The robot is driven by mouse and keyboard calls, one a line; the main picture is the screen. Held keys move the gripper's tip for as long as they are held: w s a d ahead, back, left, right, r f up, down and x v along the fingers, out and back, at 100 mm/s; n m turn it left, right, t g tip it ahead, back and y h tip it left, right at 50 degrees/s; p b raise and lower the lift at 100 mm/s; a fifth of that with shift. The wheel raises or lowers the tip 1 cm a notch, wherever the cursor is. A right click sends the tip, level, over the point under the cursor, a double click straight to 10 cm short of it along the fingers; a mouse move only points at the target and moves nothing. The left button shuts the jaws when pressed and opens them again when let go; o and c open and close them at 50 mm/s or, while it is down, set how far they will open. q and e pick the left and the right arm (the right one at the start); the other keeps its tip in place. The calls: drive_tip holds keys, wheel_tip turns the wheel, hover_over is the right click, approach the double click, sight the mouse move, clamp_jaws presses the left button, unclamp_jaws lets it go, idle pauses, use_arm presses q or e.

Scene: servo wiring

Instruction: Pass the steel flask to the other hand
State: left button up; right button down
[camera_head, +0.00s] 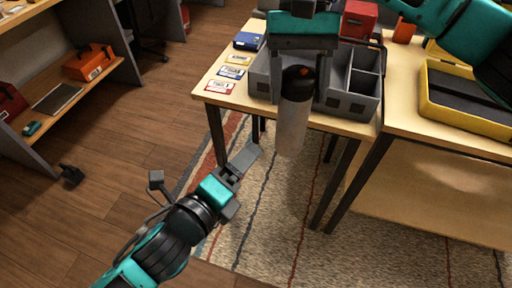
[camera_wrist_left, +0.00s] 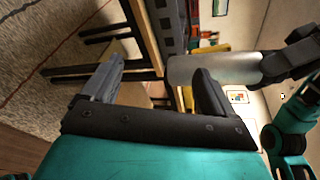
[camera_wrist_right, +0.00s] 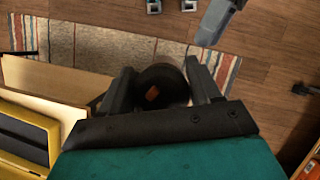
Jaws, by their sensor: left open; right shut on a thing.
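The steel flask (camera_head: 292,128) has a pale metal body and a black cap with an orange mark. It hangs upright, cap up, in front of the table. My right gripper (camera_head: 300,84) is shut on its upper part from above; the cap (camera_wrist_right: 160,88) shows between the fingers in the right wrist view. My left gripper (camera_head: 243,180) is open and empty, low and to the left of the flask's bottom, apart from it. In the left wrist view the flask body (camera_wrist_left: 218,69) shows beyond the fingers, partly behind one finger.
A grey compartment bin (camera_head: 350,107) stands on the wooden table (camera_head: 213,88) behind the flask. Labelled cards and a blue box (camera_head: 248,41) lie to its left. A yellow case (camera_head: 465,128) sits at the right. The space over the striped rug (camera_head: 262,225) is clear.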

sight(290, 116)
use_arm(q)
drive_tip(key=s+d+r+m+t+h, duration=0.1)
drive_tip(key=d+r+m, duration=0.1)
drive_tip(key=r+m, duration=0.4)
drive_tip(key=s+d+r+m+h, duration=0.2)
drive_tip(key=r+m, duration=0.2)
drive_tip(key=m, duration=0.5)
drive_tip(key=x, duration=1.1)
drive_tip(key=shift+w+f, duration=0.15)
drive_tip(key=shift+w, duration=0.3)
drive_tip(key=shift+c, duration=0.2)
drive_tip(key=shift+s+d, duration=0.15)
drive_tip(key=c, duration=1.2)
use_arm(e)
drive_tip(key=shift+a, duration=0.1)
use_arm(q)
drive_tip(key=shift+c, duration=0.7)
use_arm(e)
drive_tip(key=shift+c, duration=0.8)
unclamp_jaws()
drive_tip(key=shift+r, duration=0.1)
